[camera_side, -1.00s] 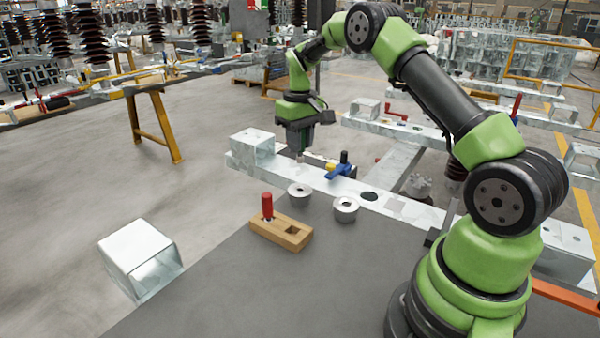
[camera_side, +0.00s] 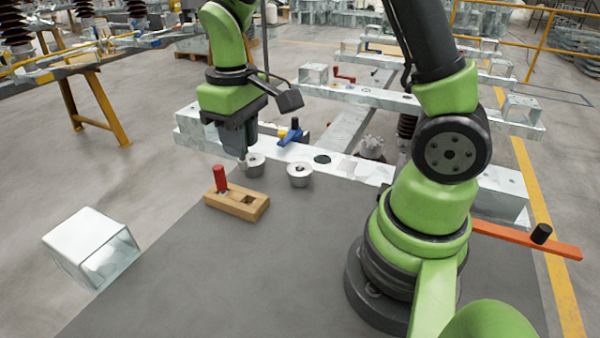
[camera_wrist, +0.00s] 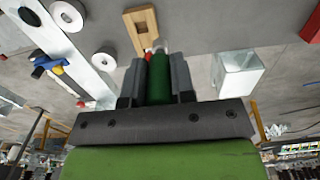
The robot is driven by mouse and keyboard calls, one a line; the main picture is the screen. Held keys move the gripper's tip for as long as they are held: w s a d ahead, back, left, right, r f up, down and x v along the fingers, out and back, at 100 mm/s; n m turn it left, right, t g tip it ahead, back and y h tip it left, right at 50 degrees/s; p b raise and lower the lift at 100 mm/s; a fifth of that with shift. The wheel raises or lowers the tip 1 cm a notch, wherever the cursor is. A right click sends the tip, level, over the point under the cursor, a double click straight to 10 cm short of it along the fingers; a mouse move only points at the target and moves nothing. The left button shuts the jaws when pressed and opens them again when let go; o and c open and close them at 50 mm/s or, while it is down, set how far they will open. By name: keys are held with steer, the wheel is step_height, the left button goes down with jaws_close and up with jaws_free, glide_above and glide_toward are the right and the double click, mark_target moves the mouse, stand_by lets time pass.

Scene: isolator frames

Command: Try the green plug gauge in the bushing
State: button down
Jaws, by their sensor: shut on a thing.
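My gripper (camera_side: 240,148) is shut on the green plug gauge (camera_wrist: 160,80), which stands between both fingers in the wrist view. Its pale tip shows just below the fingers in the side view. Two grey metal ring-shaped bushings stand by the bench edge. The left bushing (camera_side: 256,168) is partly behind the gripper tip, and the right bushing (camera_side: 299,178) is in full view. I cannot tell whether the tip touches the left one, and it does not look inserted. Both bushings also show at the upper left of the wrist view (camera_wrist: 68,16).
A wooden block (camera_side: 250,211) in front of the bushings holds an upright red gauge (camera_side: 220,178) and has an empty square pocket. A blue-handled valve (camera_side: 290,138) is behind. A pale metal box (camera_side: 85,240) is at left. The grey bench front is clear.

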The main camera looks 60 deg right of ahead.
steer(key=shift+s+a, duration=0.25)
steer(key=shift+s, duration=0.1)
steer(key=d+f+m, duration=0.2)
steer(key=d+m, duration=0.2)
steer(key=d, duration=0.5)
steer(key=s+d+f+m, duration=0.1)
steer(key=d+f+m, duration=0.2)
steer(key=d, duration=0.6)
steer(key=shift+s+m, duration=0.15)
steer(key=shift+m, duration=0.85)
glide_above(300, 175)
steer(key=w+d, duration=0.1)
steer(key=d, duration=0.1)
steer(key=shift+d+f, duration=0.15)
steer(key=shift+f, duration=2.45)
steer(key=shift+f, duration=1.25)
